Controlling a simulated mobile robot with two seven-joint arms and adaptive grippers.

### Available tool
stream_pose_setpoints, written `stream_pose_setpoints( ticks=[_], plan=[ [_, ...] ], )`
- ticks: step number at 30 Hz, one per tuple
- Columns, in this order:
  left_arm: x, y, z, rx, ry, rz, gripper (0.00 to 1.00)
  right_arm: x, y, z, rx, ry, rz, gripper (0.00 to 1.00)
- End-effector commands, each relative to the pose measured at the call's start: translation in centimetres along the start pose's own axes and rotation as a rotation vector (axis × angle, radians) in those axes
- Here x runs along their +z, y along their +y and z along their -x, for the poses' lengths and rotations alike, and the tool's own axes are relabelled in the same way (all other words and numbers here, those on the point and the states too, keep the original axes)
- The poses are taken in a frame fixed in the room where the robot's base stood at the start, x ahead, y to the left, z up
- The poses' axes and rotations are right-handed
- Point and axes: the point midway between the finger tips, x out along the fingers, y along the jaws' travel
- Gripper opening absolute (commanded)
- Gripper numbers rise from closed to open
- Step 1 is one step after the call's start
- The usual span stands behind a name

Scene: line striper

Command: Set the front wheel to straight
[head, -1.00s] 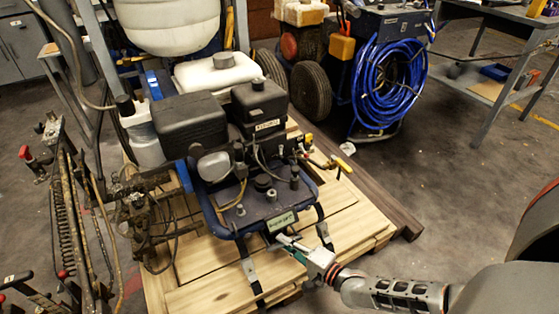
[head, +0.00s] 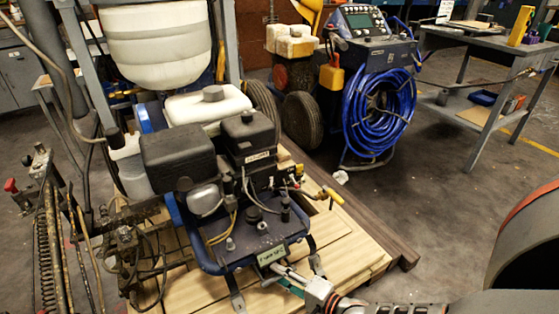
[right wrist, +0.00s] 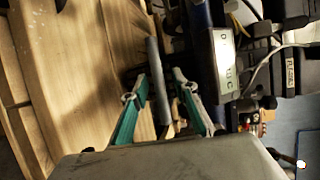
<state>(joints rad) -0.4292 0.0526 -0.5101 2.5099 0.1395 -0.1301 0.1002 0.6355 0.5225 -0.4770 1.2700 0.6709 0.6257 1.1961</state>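The line striper stands on a wooden pallet (head: 350,250), with its blue-framed engine deck (head: 235,252) toward me. A small labelled plate (head: 271,256) is on the deck's front edge; the plate also shows in the right wrist view (right wrist: 225,62). My right gripper (head: 290,282) is low at this front edge, just below the plate. In the right wrist view its two green fingers (right wrist: 163,108) are spread, with a grey bar (right wrist: 154,70) showing in the gap between them. I cannot tell whether they touch it. I cannot make out the front wheel. My left gripper is not in view.
A second machine with a coiled blue hose (head: 380,112) and dark tyres stands behind. A grey workbench (head: 470,45) is at the back right. Rods and a spring (head: 45,240) crowd the left side. Floor right of the pallet is clear.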

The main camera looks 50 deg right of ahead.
Motion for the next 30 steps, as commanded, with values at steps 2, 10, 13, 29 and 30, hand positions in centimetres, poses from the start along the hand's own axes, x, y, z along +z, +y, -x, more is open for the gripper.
stream_pose_setpoints(
  ticks=[2, 10, 13, 29, 30],
  plan=[
    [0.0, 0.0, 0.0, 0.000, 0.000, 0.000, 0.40, 0.1, 0.0, 0.0, 0.000, -0.002, 0.000, 0.28],
    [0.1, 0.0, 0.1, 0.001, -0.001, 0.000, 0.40, 0.2, 0.1, 0.4, 0.001, -0.003, 0.000, 0.28],
    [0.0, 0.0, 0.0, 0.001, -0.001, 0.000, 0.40, 0.2, 0.2, 1.5, 0.003, -0.004, 0.000, 0.28],
    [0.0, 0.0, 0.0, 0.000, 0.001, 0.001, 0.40, 0.1, 0.1, 10.8, 0.002, -0.002, 0.001, 0.28],
    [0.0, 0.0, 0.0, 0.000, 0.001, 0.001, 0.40, 0.1, 0.1, 11.2, 0.001, -0.002, 0.001, 0.28]
  ],
)
